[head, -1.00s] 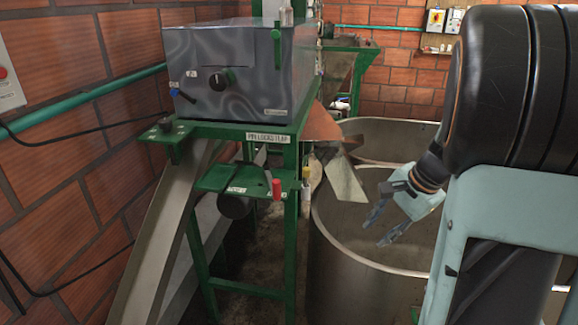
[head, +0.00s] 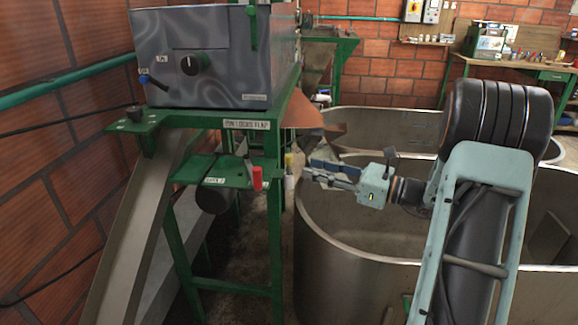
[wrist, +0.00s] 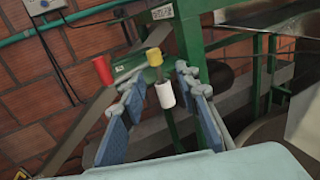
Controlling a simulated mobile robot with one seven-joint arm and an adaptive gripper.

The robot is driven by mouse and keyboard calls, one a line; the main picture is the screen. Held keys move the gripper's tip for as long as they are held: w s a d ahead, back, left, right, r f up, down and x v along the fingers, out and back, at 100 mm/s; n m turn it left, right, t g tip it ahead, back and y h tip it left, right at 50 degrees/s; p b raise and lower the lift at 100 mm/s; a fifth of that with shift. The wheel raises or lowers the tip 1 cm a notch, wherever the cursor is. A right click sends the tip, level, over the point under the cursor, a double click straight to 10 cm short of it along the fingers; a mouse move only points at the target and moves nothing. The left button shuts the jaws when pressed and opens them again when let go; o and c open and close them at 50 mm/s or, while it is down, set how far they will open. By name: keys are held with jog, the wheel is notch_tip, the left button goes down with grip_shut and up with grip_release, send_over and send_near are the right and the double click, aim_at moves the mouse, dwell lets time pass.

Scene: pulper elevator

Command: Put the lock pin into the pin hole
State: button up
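A pin-like piece with a yellow cap and white body (wrist: 165,95) is seen between my finger pads in the wrist view; it also shows beside the green frame in the head view (head: 289,183). A red-handled piece (head: 257,178) stands at the small green shelf (head: 215,172), and it shows left of my fingers in the wrist view (wrist: 103,70). I cannot tell which is the lock pin. My gripper (head: 309,172) is open, its fingers pointing left toward the frame; contact is not visible. A label (head: 246,124) reading roughly "PIN LOCKS FLAP" is on the frame. The pin hole cannot be made out.
A grey metal box (head: 215,60) with knobs sits on the green frame (head: 275,215). A sloping chute (head: 130,235) runs down at left. A large steel tank (head: 345,245) lies below my arm. A workbench (head: 520,70) stands at the back right.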

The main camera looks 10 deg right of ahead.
aim_at(289, 164)
jog(key=x, duration=0.4)
jog(key=f+x, duration=0.1)
jog(key=x, duration=0.1)
jog(key=shift+a+f, duration=0.1)
jog(key=shift+a, duration=0.4)
jog(key=shift+w+a, duration=0.35)
grip_shut()
